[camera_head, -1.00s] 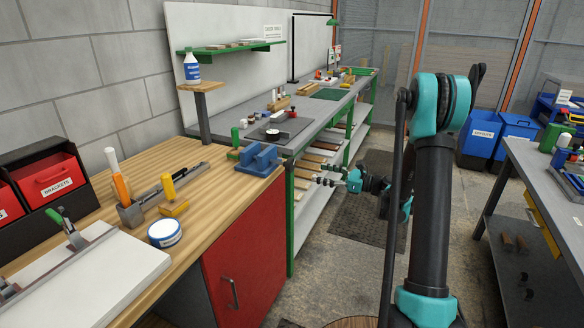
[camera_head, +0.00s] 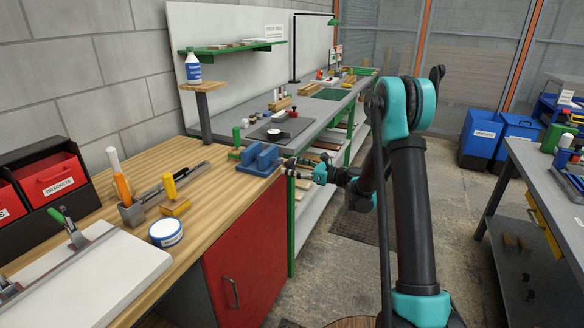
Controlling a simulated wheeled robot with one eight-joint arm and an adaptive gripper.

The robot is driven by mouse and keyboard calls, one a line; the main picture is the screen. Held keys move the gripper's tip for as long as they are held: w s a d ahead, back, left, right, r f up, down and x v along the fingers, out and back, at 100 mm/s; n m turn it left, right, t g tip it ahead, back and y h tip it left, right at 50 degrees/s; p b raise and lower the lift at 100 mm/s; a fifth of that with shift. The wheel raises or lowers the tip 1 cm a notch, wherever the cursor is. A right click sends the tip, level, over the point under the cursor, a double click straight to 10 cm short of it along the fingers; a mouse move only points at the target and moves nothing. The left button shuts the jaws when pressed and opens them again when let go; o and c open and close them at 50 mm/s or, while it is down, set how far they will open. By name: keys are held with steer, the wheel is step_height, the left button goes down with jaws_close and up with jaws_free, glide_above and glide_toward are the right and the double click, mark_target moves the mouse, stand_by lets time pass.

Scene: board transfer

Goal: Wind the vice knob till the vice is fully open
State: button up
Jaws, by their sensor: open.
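The blue vice (camera_head: 260,158) sits at the far right corner of the wooden bench, with two raised jaws. Its knob cannot be made out clearly; the end of my gripper is close to that side of the vice. My gripper (camera_head: 290,168) is open, just right of the vice and beyond the bench's right edge. Whether its fingertips touch the vice or are around the knob cannot be told at this size.
The wooden bench (camera_head: 205,222) holds a white round tin (camera_head: 166,232), a pen holder (camera_head: 131,213), a yellow-handled tool (camera_head: 170,188) and a white board (camera_head: 88,275). A green item (camera_head: 236,138) stands behind the vice. A grey workbench (camera_head: 322,112) lies beyond. The floor to the right is open.

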steer(key=c, duration=1.2)
steer(key=shift+n, duration=0.3)
steer(key=n, duration=0.8)
steer(key=shift+n, duration=0.4)
steer(key=o, duration=1.2)
